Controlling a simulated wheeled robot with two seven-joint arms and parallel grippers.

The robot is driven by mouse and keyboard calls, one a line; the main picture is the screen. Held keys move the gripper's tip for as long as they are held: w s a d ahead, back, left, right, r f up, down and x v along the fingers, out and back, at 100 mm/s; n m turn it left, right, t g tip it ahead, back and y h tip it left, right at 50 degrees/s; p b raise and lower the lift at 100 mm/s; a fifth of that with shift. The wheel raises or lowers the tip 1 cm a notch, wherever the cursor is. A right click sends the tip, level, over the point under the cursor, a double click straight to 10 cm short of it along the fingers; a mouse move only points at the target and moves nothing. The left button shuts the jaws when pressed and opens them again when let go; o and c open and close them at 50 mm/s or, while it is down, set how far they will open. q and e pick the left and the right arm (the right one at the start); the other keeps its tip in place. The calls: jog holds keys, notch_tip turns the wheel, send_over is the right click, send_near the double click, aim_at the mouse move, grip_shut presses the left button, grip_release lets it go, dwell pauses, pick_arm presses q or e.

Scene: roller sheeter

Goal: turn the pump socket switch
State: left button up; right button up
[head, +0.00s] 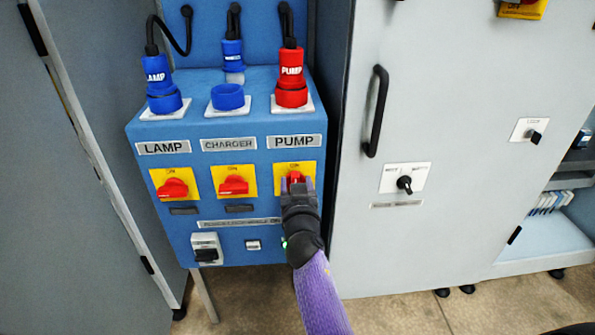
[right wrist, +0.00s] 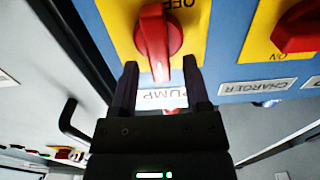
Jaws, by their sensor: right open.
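The pump socket switch is a red knob (head: 295,176) on a yellow plate, under the PUMP label (head: 295,142) on the blue panel. In the right wrist view the red knob (right wrist: 157,35) stands roughly upright, beside an OFF mark. My right gripper (head: 297,185) is at the switch and partly covers it in the head view. In the right wrist view its two fingers (right wrist: 160,70) are open, with the knob's near end between or just beyond the tips. Contact cannot be told. My left gripper is not in view.
The red PUMP plug (head: 291,78) sits in its socket above. The charger switch (head: 234,185) and lamp switch (head: 172,189) are to the left. A grey cabinet with a black handle (head: 376,110) stands close on the right.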

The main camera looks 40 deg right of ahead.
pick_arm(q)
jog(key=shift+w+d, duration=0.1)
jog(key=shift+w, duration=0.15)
pick_arm(e)
jog(key=c, duration=0.7)
grip_shut()
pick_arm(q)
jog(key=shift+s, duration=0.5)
